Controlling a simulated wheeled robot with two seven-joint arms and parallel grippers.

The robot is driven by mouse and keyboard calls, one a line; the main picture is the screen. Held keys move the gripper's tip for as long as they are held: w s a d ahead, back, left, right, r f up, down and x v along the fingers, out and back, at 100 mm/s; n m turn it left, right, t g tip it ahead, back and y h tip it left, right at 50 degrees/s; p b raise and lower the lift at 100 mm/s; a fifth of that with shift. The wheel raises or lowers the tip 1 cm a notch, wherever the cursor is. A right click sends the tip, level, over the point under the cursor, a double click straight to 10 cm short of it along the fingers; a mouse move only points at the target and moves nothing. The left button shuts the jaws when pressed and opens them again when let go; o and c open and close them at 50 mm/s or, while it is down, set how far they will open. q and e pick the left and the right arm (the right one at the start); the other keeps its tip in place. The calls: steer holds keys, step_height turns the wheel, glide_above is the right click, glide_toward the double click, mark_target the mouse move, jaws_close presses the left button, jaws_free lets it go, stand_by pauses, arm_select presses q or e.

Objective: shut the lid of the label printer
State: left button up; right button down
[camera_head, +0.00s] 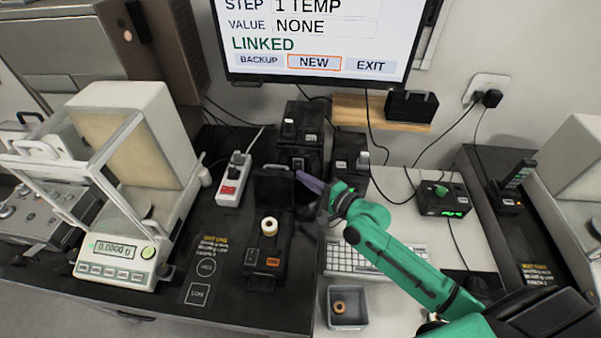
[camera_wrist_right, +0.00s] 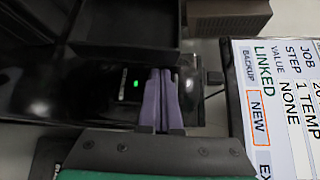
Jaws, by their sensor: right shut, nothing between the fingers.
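The label printer (camera_head: 263,255) is a small black box on the dark table, with a white roll (camera_head: 269,226) in its open top. Its black lid (camera_head: 273,186) stands raised at the back of the printer. My right gripper (camera_head: 303,178) has purple fingers, shut and empty, at the right side of the lid's upper edge. I cannot tell whether they touch it. In the right wrist view the closed fingertips (camera_wrist_right: 161,78) point ahead, and a dark hollow shape, seemingly the lid (camera_wrist_right: 125,30), is at upper left. My left gripper is not in view.
A balance with a glass shield (camera_head: 120,255) stands left of the printer. A white power strip (camera_head: 232,180) and black boxes (camera_head: 298,135) are behind it. A keyboard (camera_head: 375,258) and grey tray (camera_head: 347,318) lie to the right. A monitor (camera_head: 320,40) hangs above.

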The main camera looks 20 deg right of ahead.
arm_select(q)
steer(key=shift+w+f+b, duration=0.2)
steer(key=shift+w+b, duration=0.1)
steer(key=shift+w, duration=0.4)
arm_select(e)
steer(key=shift+w+a+r, duration=0.1)
steer(key=shift+w+a, duration=0.15)
steer(key=shift+a, duration=0.2)
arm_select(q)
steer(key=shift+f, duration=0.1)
arm_select(e)
steer(key=shift+s+n, duration=0.1)
steer(key=shift+n, duration=0.2)
arm_select(q)
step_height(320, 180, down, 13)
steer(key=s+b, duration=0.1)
steer(key=b, duration=1.2)
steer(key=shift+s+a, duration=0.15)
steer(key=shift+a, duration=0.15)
arm_select(e)
steer(key=s+a+f+n+t+y, duration=0.1)
steer(key=s+a+n+t+y, duration=0.3)
steer(key=s+n, duration=0.6)
steer(key=shift+s+a+f+y, duration=0.3)
steer(key=shift+f+y, duration=0.05)
steer(key=shift+y, duration=0.65)
